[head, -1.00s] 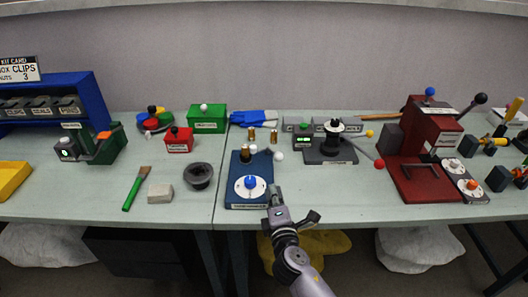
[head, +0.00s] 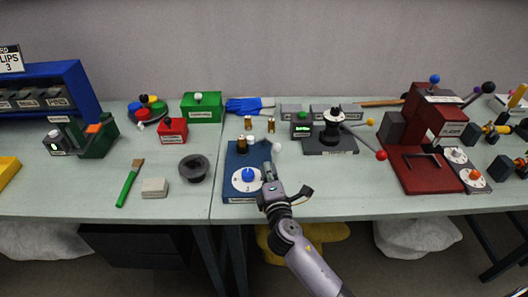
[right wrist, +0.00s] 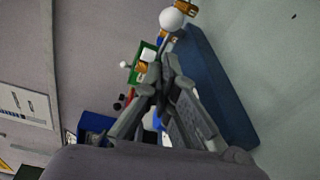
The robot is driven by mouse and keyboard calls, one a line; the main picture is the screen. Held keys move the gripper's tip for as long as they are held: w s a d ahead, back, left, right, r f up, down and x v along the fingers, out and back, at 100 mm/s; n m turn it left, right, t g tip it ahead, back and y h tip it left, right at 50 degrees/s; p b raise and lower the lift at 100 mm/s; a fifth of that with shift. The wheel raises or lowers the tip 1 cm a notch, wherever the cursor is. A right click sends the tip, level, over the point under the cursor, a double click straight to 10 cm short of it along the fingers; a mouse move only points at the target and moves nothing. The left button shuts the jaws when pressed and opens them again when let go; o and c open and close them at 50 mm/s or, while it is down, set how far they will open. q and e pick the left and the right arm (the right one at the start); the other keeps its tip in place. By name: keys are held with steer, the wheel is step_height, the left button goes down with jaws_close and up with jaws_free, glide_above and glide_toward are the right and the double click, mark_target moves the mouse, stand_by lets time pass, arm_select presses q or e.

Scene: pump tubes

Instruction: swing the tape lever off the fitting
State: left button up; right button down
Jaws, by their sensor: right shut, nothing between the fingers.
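The blue station (head: 231,188) on the bench carries a white dial with a blue knob (head: 247,175), brass fittings (head: 242,146) and a lever with a white ball (head: 276,148). I take this to be the tape lever; its contact with a fitting is too small to tell. My right gripper (head: 268,168) is shut and empty at the station's right side, just in front of the ball. In the right wrist view, the closed fingertips (right wrist: 165,72) point toward the white ball (right wrist: 172,20), apart from it in the picture. My left gripper is out of view.
A dark fixture (head: 330,146) with red-ball and yellow-ball levers stands to the right. A red press (head: 428,150) is farther right. The front bench right of my gripper is clear.

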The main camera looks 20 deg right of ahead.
steer(key=w, duration=0.5)
steer(key=w+d, duration=0.1)
steer(key=w, duration=0.2)
steer(key=shift+d+f, duration=0.1)
steer(key=shift+f, duration=0.1)
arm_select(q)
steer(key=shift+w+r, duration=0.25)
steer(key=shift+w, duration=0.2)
arm_select(e)
steer(key=shift+s+d, duration=0.1)
